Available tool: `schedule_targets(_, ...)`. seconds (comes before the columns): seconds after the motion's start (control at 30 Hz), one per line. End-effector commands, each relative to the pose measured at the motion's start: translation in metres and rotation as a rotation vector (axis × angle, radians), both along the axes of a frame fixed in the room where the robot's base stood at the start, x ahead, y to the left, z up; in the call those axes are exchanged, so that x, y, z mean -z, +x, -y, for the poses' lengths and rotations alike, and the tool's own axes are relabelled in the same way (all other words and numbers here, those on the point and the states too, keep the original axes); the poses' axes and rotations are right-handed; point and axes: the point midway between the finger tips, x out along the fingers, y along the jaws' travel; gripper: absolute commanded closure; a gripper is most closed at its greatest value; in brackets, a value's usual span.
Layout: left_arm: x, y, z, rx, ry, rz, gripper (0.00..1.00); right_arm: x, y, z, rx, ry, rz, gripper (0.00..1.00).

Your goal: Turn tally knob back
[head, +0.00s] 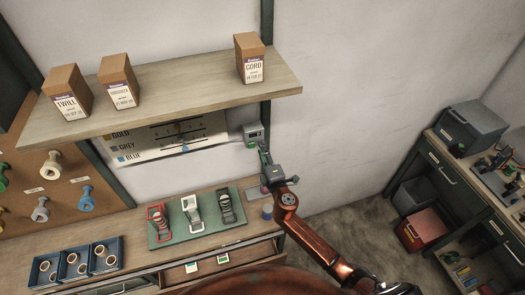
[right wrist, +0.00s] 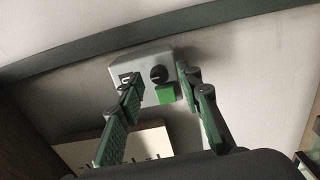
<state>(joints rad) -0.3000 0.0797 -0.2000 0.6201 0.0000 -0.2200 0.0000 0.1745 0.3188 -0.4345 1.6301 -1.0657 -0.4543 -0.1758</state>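The tally box (head: 253,132) is a small grey unit on the dark wall post, just under the shelf's right end. In the right wrist view, the tally box (right wrist: 118,69) has a round black knob (right wrist: 158,73), a green block (right wrist: 165,94) below it and a small display at its left, partly covered by a finger. My right gripper (head: 264,155) is just below the box in the head view. In the right wrist view its green-padded fingers are apart, with the knob between their tips and no visible contact. My left gripper is in neither view.
A shelf (head: 180,91) with several labelled boxes juts out above. A chart board (head: 163,139) hangs left of the tally box. The wall to the right is clear.

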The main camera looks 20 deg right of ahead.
Motion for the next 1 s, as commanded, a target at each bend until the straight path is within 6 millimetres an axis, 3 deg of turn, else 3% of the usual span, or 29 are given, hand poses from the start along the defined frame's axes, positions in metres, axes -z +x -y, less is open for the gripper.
schedule_targets(0.23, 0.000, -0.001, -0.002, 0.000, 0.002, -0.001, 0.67, 0.001, -0.017, 0.001, 0.000, 0.001, -0.002, 0.67)
schedule_targets(0.7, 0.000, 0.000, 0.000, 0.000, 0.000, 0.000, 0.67, 0.001, -0.106, 0.004, 0.000, 0.002, -0.002, 0.67)
schedule_targets(1.0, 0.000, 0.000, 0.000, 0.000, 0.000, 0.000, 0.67, 0.000, -0.120, 0.004, -0.001, 0.000, 0.001, 0.67)
